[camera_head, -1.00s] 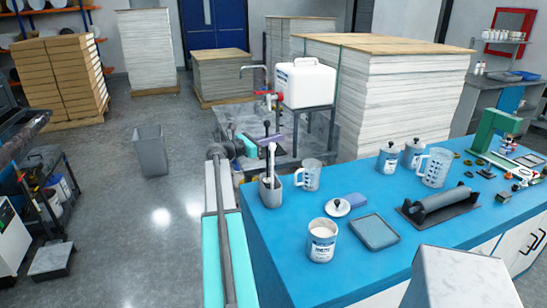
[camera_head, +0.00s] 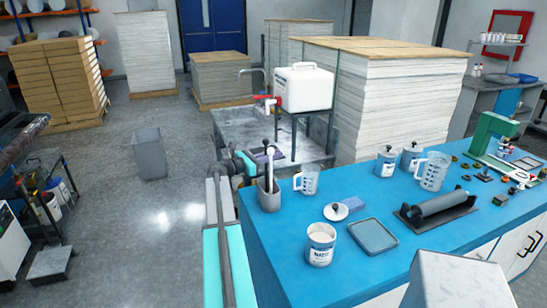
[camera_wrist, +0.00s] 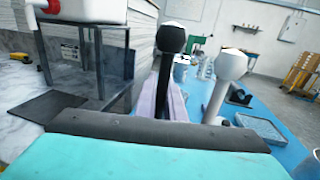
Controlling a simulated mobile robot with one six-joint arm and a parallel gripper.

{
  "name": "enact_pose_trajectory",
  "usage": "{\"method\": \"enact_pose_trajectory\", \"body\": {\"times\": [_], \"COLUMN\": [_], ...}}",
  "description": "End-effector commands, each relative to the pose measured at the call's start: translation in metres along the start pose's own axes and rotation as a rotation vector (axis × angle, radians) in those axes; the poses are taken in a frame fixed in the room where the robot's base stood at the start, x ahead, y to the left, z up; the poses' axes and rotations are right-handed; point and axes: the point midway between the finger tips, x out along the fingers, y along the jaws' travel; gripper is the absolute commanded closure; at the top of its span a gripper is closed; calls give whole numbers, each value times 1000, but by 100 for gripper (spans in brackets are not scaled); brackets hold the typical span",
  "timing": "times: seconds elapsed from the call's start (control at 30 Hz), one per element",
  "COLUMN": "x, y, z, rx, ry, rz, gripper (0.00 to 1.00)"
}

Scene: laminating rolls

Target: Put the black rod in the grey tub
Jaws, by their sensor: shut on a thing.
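My gripper (camera_head: 258,160) is just behind the tub, beyond the table's left edge. It is shut on the black rod (camera_head: 267,142), which is roughly upright with its round knob on top. In the wrist view the black rod (camera_wrist: 172,42) rises beyond the teal gripper body, beside the white rod (camera_wrist: 222,75). The black rod's lower end and the tub are hidden there. I cannot tell whether the rod is over the tub's mouth.
A clear measuring jug (camera_head: 307,181), a white can (camera_head: 320,246), a lid (camera_head: 336,211) and a shallow grey tray (camera_head: 373,238) stand near the tub. Behind my gripper is a grey bench with a white container (camera_head: 304,88) on a stand.

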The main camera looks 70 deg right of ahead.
Motion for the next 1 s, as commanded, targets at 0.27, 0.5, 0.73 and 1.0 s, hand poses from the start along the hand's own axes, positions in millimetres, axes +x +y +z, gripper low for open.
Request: {"method": "enact_pose_trajectory", "body": {"times": [0.27, 0.5, 0.73, 1.0], "x": [0, -1, -1, -1], "y": [0, 0, 0, 1], "z": [-10, -11, -13, -13], "rx": [0, 0, 0, 0], "ry": [-1, -1, -1, -1], "rz": [1, 1, 1, 2], "gripper": [100, 100, 72, 72]}}
